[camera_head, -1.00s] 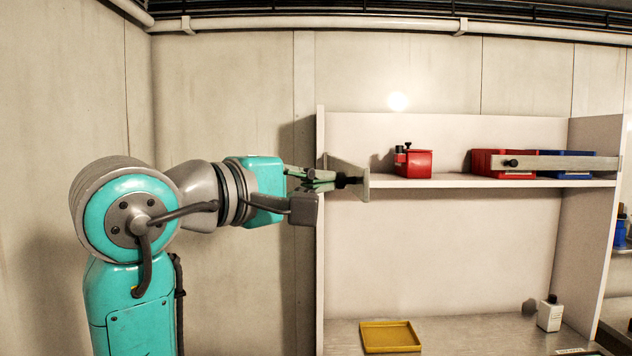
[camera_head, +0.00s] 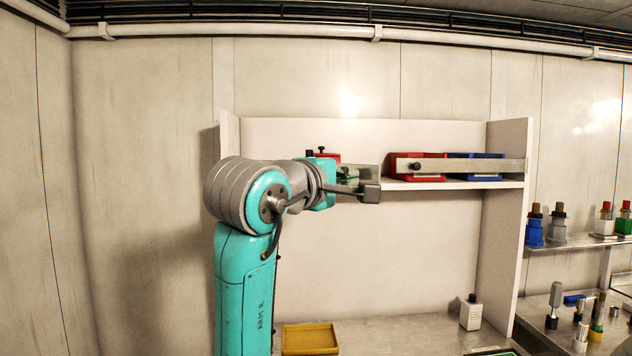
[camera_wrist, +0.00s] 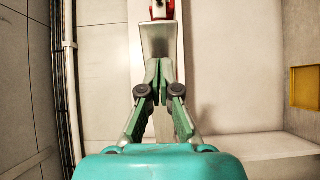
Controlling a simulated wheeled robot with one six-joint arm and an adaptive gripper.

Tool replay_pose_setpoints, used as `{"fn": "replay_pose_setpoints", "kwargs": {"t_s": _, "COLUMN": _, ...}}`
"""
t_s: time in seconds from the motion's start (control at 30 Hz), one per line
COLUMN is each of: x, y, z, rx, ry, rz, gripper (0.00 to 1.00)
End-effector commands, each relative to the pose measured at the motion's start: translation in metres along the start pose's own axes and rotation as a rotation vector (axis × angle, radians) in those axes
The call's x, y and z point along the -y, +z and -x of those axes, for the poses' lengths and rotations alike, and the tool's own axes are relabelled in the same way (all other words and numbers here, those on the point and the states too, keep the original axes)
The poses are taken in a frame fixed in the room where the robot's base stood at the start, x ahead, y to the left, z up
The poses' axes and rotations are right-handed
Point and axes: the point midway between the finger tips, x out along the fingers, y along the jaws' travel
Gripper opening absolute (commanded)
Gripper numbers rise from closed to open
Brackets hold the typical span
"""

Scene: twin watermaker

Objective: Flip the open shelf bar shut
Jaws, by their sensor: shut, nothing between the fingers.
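A second bar (camera_head: 465,166) lies across a red bin (camera_head: 418,178) and a blue bin (camera_head: 480,177). A small red box (camera_head: 326,157) is mostly hidden behind my arm. Below, a yellow tray (camera_head: 310,338) and a white bottle (camera_head: 470,313) stand on the counter; space between is clear.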

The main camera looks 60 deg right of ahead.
Motion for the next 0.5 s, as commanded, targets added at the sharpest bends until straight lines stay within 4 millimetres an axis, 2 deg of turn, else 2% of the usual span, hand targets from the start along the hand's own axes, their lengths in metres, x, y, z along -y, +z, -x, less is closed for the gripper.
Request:
{"fn": "replay_pose_setpoints", "kwargs": {"t_s": 0.03, "x": 0.000, "y": 0.005, "z": -0.017, "rx": 0.009, "ry": 0.000, "rz": 0.002, "gripper": 0.00}}
{"fn": "replay_pose_setpoints", "kwargs": {"t_s": 0.17, "x": 0.000, "y": 0.008, "z": -0.056, "rx": 0.008, "ry": -0.001, "rz": 0.002, "gripper": 0.00}}
{"fn": "replay_pose_setpoints", "kwargs": {"t_s": 0.5, "x": -0.001, "y": -0.001, "z": -0.152, "rx": -0.012, "ry": -0.002, "rz": 0.002, "gripper": 0.00}}
